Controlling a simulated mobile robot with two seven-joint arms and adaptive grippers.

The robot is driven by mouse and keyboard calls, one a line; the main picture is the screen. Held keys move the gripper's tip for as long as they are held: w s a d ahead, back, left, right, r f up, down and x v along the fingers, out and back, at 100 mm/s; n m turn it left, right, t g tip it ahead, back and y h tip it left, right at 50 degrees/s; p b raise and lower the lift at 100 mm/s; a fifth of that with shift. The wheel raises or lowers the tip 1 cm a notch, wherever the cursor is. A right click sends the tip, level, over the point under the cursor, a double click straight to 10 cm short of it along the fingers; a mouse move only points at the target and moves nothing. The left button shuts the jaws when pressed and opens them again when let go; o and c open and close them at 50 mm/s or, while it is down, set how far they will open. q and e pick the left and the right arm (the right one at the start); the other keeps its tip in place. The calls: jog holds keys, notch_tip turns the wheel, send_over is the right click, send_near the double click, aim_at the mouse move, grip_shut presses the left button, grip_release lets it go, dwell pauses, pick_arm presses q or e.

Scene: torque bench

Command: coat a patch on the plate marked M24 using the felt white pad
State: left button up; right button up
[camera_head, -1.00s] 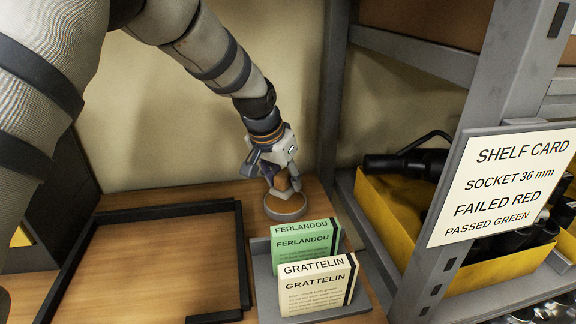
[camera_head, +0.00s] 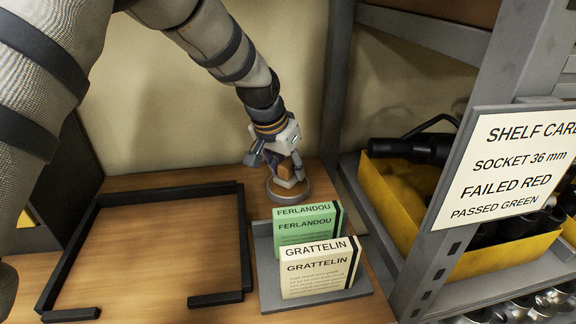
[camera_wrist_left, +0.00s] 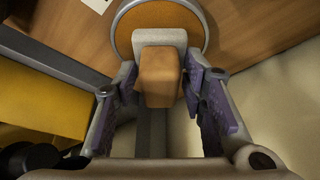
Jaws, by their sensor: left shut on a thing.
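A pad with a brown block handle (camera_head: 285,169) and a whitish felt underside (camera_head: 288,182) is at my left gripper (camera_head: 279,168). In the left wrist view the handle (camera_wrist_left: 159,80) lies between the purple-lined fingers of the gripper (camera_wrist_left: 158,92), shut on it, and the white pad (camera_wrist_left: 158,40) shows beyond. The pad is over a round grey-rimmed dish (camera_head: 288,196) with an orange-brown inside, seen in the wrist view (camera_wrist_left: 125,22). Whether the felt touches the dish cannot be told. No plate marked M24 is visible. My right gripper is out of view.
Green FERLANDOU (camera_head: 305,228) and cream GRATTELIN (camera_head: 318,267) boxes stand in a grey holder (camera_head: 268,278) in front of the dish. A black open frame (camera_head: 150,196) lies on the wooden bench at left. A grey rack post, shelf card (camera_head: 512,165) and yellow bin (camera_head: 500,252) stand at right.

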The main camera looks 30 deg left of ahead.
aim_at(288, 162)
pick_arm(q)
jog(key=shift+f, duration=0.45)
dwell(0.4)
jog(key=shift+f, duration=0.15)
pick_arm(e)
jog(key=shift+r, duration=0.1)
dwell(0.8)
pick_arm(q)
jog(key=shift+r+p, duration=0.9)
jog(key=shift+r, duration=2.75)
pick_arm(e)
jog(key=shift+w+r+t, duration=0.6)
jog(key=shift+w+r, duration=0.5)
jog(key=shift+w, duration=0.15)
pick_arm(q)
jog(key=shift+f, duration=0.15)
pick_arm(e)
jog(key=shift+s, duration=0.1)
